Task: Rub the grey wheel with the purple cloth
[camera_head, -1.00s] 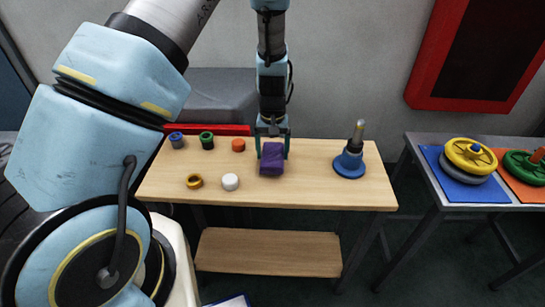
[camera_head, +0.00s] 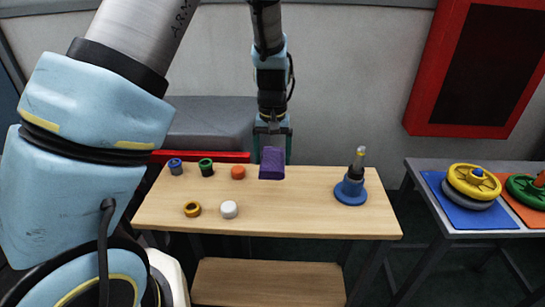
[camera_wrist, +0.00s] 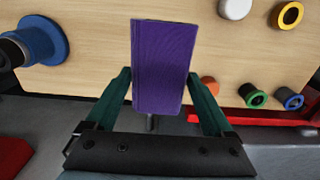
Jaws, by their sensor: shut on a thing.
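My gripper (camera_head: 271,148) is shut on the purple cloth (camera_head: 271,163), a folded block, and holds it by the back edge of the wooden table. In the wrist view the purple cloth (camera_wrist: 160,66) sits between the two green fingers. The grey wheel (camera_head: 470,196) lies on the blue mat (camera_head: 448,209) on the right-hand table, well to the right of my gripper. A yellow wheel (camera_head: 474,180) lies on top of it and hides most of it, so mainly its rim shows.
A blue stand with an upright post (camera_head: 351,190) is at the wooden table's right end. Several small rings and caps, including a white one (camera_head: 229,209), are at its left. A green wheel (camera_head: 525,190) is at far right. A red wall cabinet (camera_head: 478,70) hangs behind.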

